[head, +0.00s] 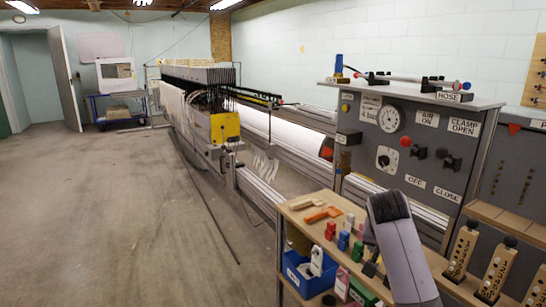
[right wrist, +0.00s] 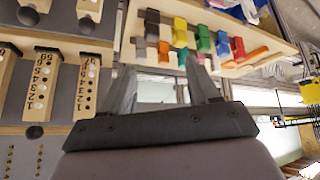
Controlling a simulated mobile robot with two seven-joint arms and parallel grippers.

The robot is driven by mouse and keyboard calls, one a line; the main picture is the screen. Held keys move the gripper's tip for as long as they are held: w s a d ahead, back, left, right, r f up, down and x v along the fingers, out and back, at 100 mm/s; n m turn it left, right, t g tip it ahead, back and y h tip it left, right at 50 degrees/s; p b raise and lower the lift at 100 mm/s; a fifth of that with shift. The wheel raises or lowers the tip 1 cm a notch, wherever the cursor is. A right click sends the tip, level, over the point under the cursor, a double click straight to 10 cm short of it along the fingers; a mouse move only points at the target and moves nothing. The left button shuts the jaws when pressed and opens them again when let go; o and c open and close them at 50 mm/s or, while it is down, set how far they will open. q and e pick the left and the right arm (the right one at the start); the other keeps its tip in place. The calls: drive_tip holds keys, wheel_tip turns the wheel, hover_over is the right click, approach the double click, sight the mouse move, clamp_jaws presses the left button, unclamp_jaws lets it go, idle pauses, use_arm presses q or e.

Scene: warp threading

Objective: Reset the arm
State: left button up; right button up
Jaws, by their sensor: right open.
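My right arm (head: 400,245) shows in the head view as a grey link at the lower right, in front of the wooden-topped cart. Its gripper is hard to make out there. In the right wrist view my right gripper (right wrist: 163,85) is open, with its two grey fingers apart and nothing between them. Beyond the fingers is the wooden board (right wrist: 132,48) with several coloured pieces in rows. The board looks apart from the fingers, but the distance is hard to judge. My left gripper is in neither view.
The wooden-topped cart (head: 293,217) carries coloured pieces, with a blue bin (head: 298,272) below. A grey control panel (head: 425,125) stands behind it. Numbered wooden blocks (head: 462,250) stand to the right. A long loom (head: 200,120) runs into the background. The floor at left is clear.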

drive_tip(key=s+f+n+t+y, duration=0.1)
drive_tip(key=s+f+n, duration=0.1)
drive_tip(key=s+f, duration=0.6)
drive_tip(key=s+f+n+t+y, duration=0.1)
drive_tip(key=s+f+n+t, duration=0.2)
drive_tip(key=f, duration=0.9)
drive_tip(key=s+a+f+n+y, duration=0.1)
drive_tip(key=s+a+y, duration=0.1)
drive_tip(key=s, duration=0.8)
drive_tip(key=s+a+f+n+y+p, duration=0.1)
drive_tip(key=s+a+f+n+y, duration=0.1)
drive_tip(key=s, duration=0.9)
drive_tip(key=shift+s+a+t, duration=0.25)
drive_tip(key=shift+a+t, duration=0.15)
drive_tip(key=shift+a, duration=0.35)
